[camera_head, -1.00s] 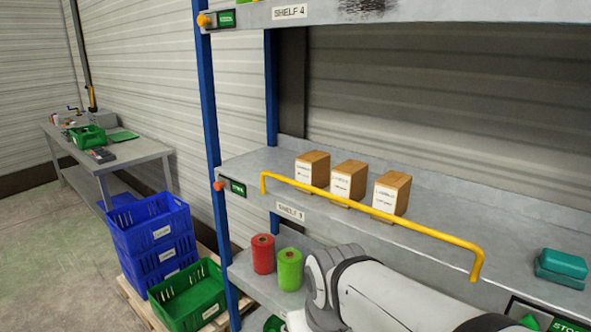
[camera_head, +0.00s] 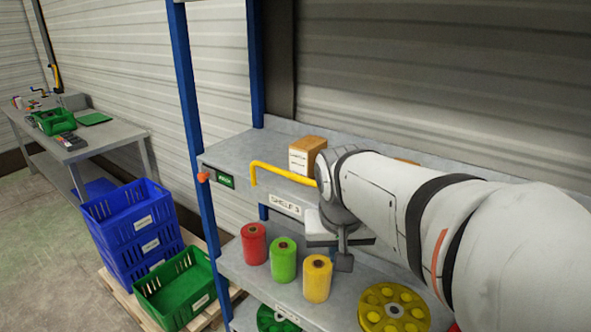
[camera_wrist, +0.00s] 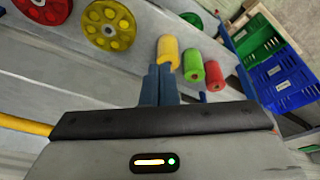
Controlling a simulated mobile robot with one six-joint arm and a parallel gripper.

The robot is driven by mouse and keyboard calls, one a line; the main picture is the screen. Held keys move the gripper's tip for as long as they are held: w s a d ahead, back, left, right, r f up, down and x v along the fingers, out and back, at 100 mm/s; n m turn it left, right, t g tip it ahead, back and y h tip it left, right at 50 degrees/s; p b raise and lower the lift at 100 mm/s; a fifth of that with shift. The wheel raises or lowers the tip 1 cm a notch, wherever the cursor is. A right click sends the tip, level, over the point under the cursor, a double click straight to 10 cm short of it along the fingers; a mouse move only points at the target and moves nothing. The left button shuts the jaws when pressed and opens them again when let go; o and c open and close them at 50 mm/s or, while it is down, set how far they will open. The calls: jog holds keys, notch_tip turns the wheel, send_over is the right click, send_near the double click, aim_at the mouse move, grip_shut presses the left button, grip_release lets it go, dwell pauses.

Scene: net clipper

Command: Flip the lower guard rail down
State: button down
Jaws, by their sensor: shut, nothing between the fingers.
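The yellow guard rail (camera_head: 268,167) stands along the front edge of the shelf labelled SHELF 3. Its left end shows in the head view, and my arm hides the rest. In the wrist view a yellow bar (camera_wrist: 25,125) shows at the left, partly hidden by the gripper body. My gripper (camera_head: 344,264) points down in front of the shelf, below the rail's height and beside the yellow spool. Its fingers (camera_wrist: 160,72) are shut and empty. I cannot tell whether the gripper touches the rail.
On the level below are red (camera_head: 254,244), green (camera_head: 283,260) and yellow (camera_head: 317,279) spools and a yellow wheel (camera_head: 394,310). A box (camera_head: 306,156) stands behind the rail. Blue crates (camera_head: 131,217) and a green crate (camera_head: 178,288) stand on a pallet at left, near the blue post (camera_head: 190,100).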

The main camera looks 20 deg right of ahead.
jog(key=w+d+r+m+h+p, duration=0.1)
jog(key=w+d+r+m+h, duration=0.2)
jog(key=w+d+r+m, duration=0.4)
jog(key=w+d+r, duration=0.1)
jog(key=w+r, duration=0.3)
jog(key=r, duration=0.3)
jog(key=shift+w+d+r+t+p, duration=0.15)
jog(key=shift+d+r+t+p, duration=0.05)
jog(key=shift+r+t+p, duration=0.2)
jog(key=shift+f, duration=0.1)
jog(key=p+x, duration=0.1)
jog(key=x, duration=0.9)
jog(key=s+a, duration=0.1)
jog(key=s+a+p, duration=0.1)
jog(key=a, duration=0.1)
jog(key=shift+s+f, duration=0.25)
jog(key=shift+f, duration=0.05)
